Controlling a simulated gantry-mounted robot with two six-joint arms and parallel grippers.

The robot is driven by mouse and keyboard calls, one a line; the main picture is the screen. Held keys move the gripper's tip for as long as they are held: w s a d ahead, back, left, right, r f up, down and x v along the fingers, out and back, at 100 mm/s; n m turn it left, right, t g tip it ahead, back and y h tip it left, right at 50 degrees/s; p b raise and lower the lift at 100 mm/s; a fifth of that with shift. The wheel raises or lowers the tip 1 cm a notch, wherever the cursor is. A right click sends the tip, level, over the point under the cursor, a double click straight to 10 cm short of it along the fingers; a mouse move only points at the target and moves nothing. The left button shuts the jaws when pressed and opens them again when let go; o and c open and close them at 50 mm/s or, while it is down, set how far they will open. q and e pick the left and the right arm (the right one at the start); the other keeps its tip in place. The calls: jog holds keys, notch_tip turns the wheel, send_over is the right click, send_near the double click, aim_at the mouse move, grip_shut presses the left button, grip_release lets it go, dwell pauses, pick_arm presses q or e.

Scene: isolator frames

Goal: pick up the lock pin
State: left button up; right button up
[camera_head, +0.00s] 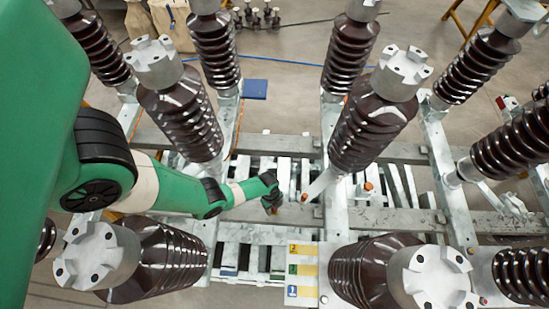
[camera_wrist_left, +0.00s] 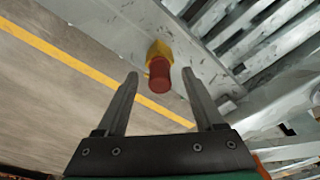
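The lock pin shows in the left wrist view as a dull red cylinder (camera_wrist_left: 159,77) with a yellow collar, set against a pale metal bar (camera_wrist_left: 125,30). My left gripper (camera_wrist_left: 160,74) is open. In that picture the red end lies between its two fingertips, with gaps on both sides; how far ahead of them it is I cannot tell. In the head view my left gripper (camera_head: 272,205) is low over the metal frame, its fingers small and dark. A small orange-red spot (camera_head: 304,197) is just right of it; whether this is the same pin I cannot tell. My right gripper is not in view.
Tall brown ribbed insulators (camera_head: 182,120) stand around my left arm, with another to the right (camera_head: 365,130). A second orange piece (camera_head: 368,186) sits on the frame. A numbered label plate (camera_head: 303,270) is at the front. Slatted bars (camera_wrist_left: 265,50) lie right in the wrist view.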

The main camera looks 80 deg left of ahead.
pick_arm(q)
grip_shut()
notch_tip(320, 180, up, 10)
jog(key=p, duration=1)
jog(key=shift+r, duration=0.15)
